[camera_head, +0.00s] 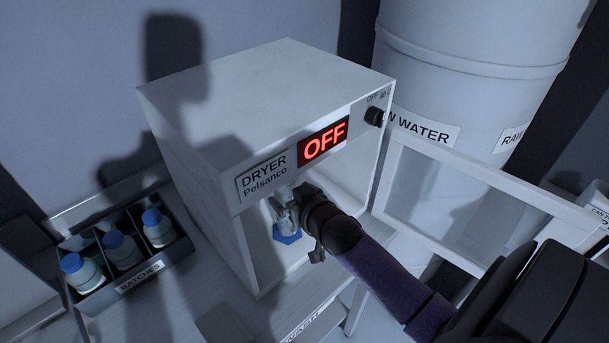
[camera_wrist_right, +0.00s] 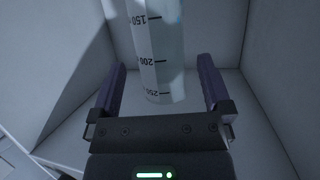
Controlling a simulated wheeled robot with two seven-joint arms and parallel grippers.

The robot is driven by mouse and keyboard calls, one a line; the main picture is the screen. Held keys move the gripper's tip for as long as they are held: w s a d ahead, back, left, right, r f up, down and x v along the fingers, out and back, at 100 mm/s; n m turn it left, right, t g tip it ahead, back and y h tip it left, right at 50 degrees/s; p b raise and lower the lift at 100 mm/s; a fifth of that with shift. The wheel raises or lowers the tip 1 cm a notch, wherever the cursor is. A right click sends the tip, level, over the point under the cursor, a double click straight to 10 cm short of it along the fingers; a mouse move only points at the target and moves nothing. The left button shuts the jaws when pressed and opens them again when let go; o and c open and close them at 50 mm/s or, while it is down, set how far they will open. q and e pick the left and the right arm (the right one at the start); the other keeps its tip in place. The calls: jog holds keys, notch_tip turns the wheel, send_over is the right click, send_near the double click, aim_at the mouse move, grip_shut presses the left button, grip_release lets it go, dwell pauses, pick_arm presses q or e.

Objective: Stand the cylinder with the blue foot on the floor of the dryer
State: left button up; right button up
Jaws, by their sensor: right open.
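The cylinder (camera_head: 288,225) with the blue foot (camera_head: 287,237) is inside the dryer (camera_head: 265,85) and looks upright, its foot on the dryer floor. My right gripper (camera_head: 284,202) reaches through the open front and hides part of the cylinder's upper body. In the right wrist view the clear cylinder (camera_wrist_right: 156,55), marked 150, 200 and 250, lies between the open fingers of my right gripper (camera_wrist_right: 161,75), with a gap on both sides. Its blue foot is mostly out of that view. My left gripper is not in view.
The dryer door (camera_head: 485,182) stands open to the right, near my right arm. The display (camera_head: 323,140) reads OFF. A BATCHES tray (camera_head: 135,283) holds three blue-capped bottles at the left. A large water drum (camera_head: 470,70) stands behind.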

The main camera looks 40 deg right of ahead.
jog(key=d+p+v, duration=0.1)
jog(key=v, duration=0.7)
jog(key=shift+s+a, duration=0.25)
jog(key=shift+a, duration=0.2)
dwell(0.4)
